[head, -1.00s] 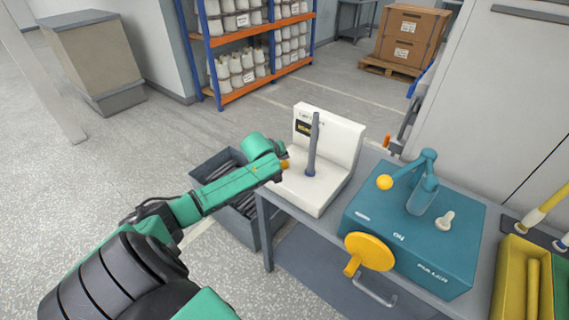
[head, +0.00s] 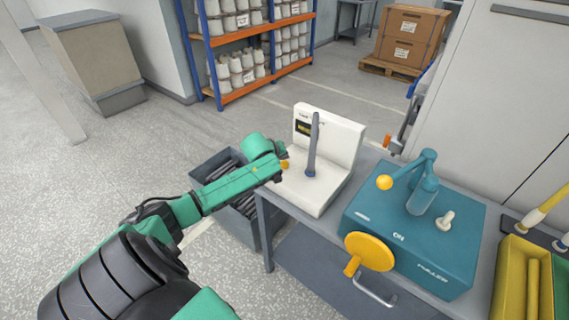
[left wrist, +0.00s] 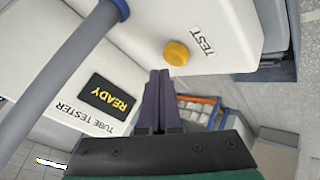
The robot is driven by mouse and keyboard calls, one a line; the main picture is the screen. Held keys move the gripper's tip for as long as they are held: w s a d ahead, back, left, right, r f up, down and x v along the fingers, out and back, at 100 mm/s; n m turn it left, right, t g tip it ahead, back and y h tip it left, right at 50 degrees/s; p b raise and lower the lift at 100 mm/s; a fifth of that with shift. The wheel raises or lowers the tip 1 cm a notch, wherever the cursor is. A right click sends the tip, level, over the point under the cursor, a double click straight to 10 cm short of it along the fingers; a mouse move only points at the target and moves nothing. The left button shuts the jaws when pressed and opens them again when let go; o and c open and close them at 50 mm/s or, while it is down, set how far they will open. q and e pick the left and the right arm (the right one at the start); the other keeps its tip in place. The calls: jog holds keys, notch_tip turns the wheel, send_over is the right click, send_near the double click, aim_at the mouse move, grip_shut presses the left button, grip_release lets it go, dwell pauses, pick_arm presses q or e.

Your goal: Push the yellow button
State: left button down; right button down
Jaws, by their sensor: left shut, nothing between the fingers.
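The yellow button (head: 284,165) is a small round knob on the side of the white tube tester (head: 340,150), at its left in the head view. In the left wrist view the button (left wrist: 176,52) sits beside the word TEST. My left gripper (left wrist: 160,74) is shut and empty, its dark fingertips close to the button and slightly below it in that picture. They look apart from it, though the depth gap is hard to judge. In the head view my green left hand (head: 262,150) is beside the button, its fingertips mostly hidden. My right gripper is out of view.
A grey upright tube (head: 313,145) stands on the tester, whose panel (left wrist: 107,97) reads READY. A teal puller machine (head: 440,250) with a yellow handwheel (head: 368,252) and yellow ball lever stands right. A dark bin (head: 237,225) is below the arm. A bobbin shelf (head: 290,75) stands behind.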

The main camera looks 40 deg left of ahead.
aim_at(284, 165)
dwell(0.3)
pick_arm(q)
jog(key=shift+f, duration=0.4)
jog(key=shift+f, duration=0.6)
dwell(0.7)
jog(key=shift+r, duration=0.1)
jog(key=shift+r+p, duration=0.9)
jog(key=shift+p, duration=0.1)
notch_tip(284, 165, up, 5)
jog(key=p, duration=0.5)
jog(key=shift+r+p, duration=0.1)
jog(key=shift+p, duration=0.3)
